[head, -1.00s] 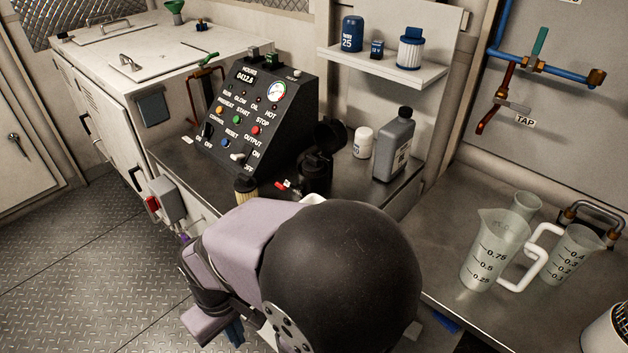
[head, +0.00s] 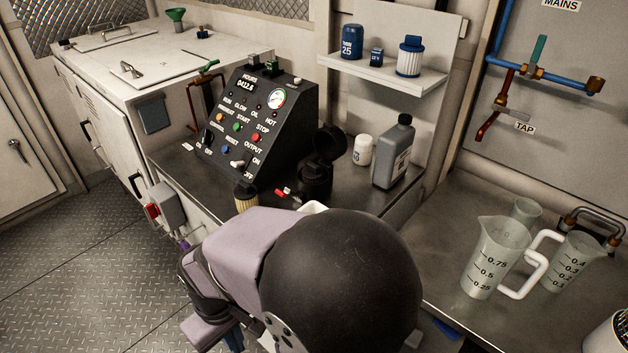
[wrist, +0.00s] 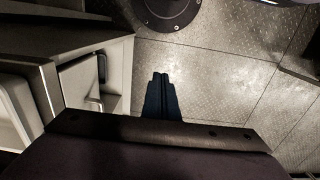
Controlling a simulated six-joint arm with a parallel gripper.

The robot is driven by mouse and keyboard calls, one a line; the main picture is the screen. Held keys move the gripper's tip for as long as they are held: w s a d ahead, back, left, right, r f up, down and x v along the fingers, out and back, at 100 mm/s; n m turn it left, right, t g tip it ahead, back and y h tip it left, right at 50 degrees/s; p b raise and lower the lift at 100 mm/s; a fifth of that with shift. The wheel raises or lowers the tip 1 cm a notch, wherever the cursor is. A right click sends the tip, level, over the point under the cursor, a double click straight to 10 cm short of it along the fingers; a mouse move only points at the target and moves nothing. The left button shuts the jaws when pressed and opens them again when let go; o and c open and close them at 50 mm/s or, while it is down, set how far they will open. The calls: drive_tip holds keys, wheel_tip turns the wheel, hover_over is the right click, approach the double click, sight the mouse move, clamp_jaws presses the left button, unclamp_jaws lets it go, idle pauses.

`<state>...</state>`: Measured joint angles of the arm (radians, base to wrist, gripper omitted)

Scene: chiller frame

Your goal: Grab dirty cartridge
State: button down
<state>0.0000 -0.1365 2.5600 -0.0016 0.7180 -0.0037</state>
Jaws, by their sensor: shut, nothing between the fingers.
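A tan pleated cartridge with a dark top (head: 246,196), which looks like the dirty one, stands at the front edge of the dark counter. It is just left of a black housing with its lid open (head: 316,172). A clean-looking white cartridge with a blue cap (head: 410,57) stands on the wall shelf. My gripper shows in the wrist view (wrist: 161,76) with its dark blue fingers together and empty, above the metal floor. In the head view my arm covers most of it, low and in front of the counter. No cartridge shows in the wrist view.
The black control panel (head: 257,125) stands behind the tan cartridge. A grey bottle (head: 393,155) and a white jar (head: 363,150) stand right of the housing. Measuring jugs (head: 490,255) stand on the right counter. A grey box with a red switch (head: 165,205) is on the counter front.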

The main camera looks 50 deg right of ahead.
drive_tip(key=c, duration=1.2)
unclamp_jaws()
